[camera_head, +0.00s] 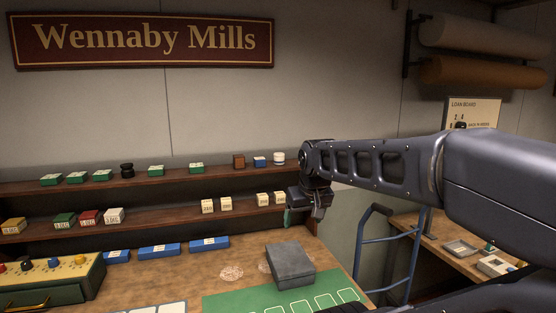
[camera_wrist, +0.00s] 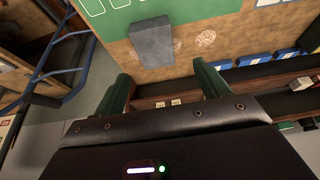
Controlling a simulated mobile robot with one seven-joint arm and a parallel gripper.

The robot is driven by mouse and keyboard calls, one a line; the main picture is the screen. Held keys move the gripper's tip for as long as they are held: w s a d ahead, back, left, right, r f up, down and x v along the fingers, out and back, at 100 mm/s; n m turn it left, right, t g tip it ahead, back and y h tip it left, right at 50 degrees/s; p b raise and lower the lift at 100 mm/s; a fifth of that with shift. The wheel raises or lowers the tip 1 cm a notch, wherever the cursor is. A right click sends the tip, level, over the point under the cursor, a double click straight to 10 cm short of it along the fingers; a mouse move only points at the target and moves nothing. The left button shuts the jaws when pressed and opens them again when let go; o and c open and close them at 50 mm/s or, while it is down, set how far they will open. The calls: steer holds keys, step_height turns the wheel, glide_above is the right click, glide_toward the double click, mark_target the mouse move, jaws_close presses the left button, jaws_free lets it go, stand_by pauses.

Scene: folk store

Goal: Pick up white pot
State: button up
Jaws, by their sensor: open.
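A small white pot (camera_head: 279,158) with a dark band stands upright at the right end of the upper wall shelf in the head view. My gripper (camera_head: 303,212) hangs to the right of and below it, near the shelves' right end, and is apart from it. In the wrist view, my gripper (camera_wrist: 164,84) has its two green fingers spread wide, with nothing between them. I cannot make out the white pot in the wrist view; the gripper body covers much of the lower part.
Small cream boxes (camera_head: 263,199) sit on the lower shelf. A grey box (camera_head: 290,263) lies on the counter by a green mat (camera_head: 285,298). A blue hand truck (camera_head: 385,255) stands right.

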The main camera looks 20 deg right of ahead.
steer(key=shift+c, duration=0.3)
stand_by(0.4)
step_height(320, 180, up, 14)
steer(key=m+g+h, duration=0.1)
steer(key=m+h, duration=0.2)
steer(key=m, duration=0.6)
glide_above(279, 154)
steer(key=s+a, duration=0.1)
steer(key=a, duration=0.1)
steer(key=x, duration=0.6)
steer(key=s+x, duration=0.1)
steer(key=x, duration=0.3)
steer(key=shift+f, duration=0.3)
steer(key=c, duration=1.1)
steer(key=shift+r, duration=0.15)
